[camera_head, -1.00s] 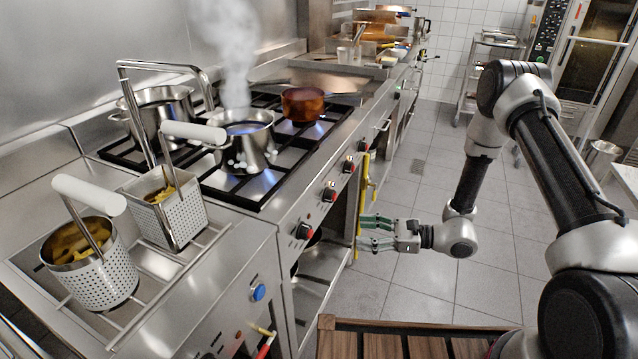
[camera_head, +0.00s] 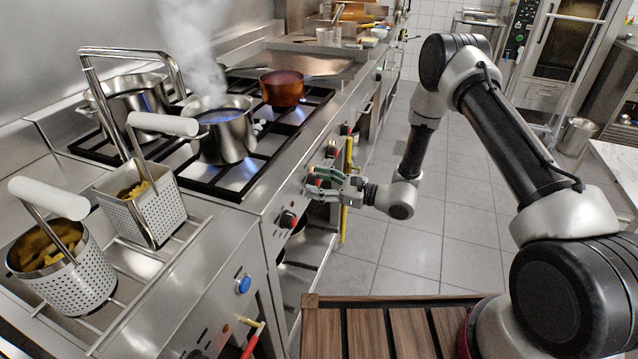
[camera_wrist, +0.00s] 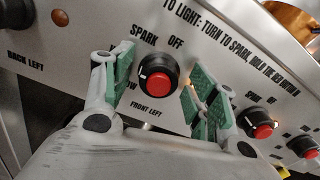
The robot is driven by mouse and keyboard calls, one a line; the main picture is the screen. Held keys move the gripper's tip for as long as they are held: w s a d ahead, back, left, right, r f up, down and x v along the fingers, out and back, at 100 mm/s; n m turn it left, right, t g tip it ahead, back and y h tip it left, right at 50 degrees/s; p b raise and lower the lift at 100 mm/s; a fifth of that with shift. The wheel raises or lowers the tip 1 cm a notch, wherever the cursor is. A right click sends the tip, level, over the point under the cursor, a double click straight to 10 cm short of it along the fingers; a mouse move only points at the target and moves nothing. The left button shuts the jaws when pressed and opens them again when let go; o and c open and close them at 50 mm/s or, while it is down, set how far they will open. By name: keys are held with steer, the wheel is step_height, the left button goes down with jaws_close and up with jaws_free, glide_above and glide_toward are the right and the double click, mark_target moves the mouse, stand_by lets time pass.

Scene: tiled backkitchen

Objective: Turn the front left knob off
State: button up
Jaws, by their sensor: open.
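The front left knob (camera_wrist: 158,77) is black with a red centre and shows in the wrist view above the words "FRONT LEFT". "SPARK" and "OFF" are printed above it. I cannot tell clearly which mark it points at. My gripper (camera_wrist: 160,82) is open, with one green-padded finger on each side of the knob; I cannot tell whether they touch it.
Another knob (camera_head: 288,219) lies nearer, and more knobs (camera_wrist: 264,131) lie to the right in the wrist view. A steaming pot (camera_head: 226,135) and a copper pan (camera_head: 282,88) stand on the stove. A yellow rail (camera_head: 347,190) is close beside my gripper.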

steer(key=c, duration=1)
steer(key=shift+m, duration=0.3)
steer(key=m, duration=0.3)
steer(key=shift+m, duration=0.4)
steer(key=m, duration=0.4)
steer(key=shift+w, duration=0.1)
steer(key=m, duration=0.5)
steer(key=shift+f, duration=0.1)
steer(key=shift+w+d+m, duration=0.1)
steer(key=shift+m, duration=2.1)
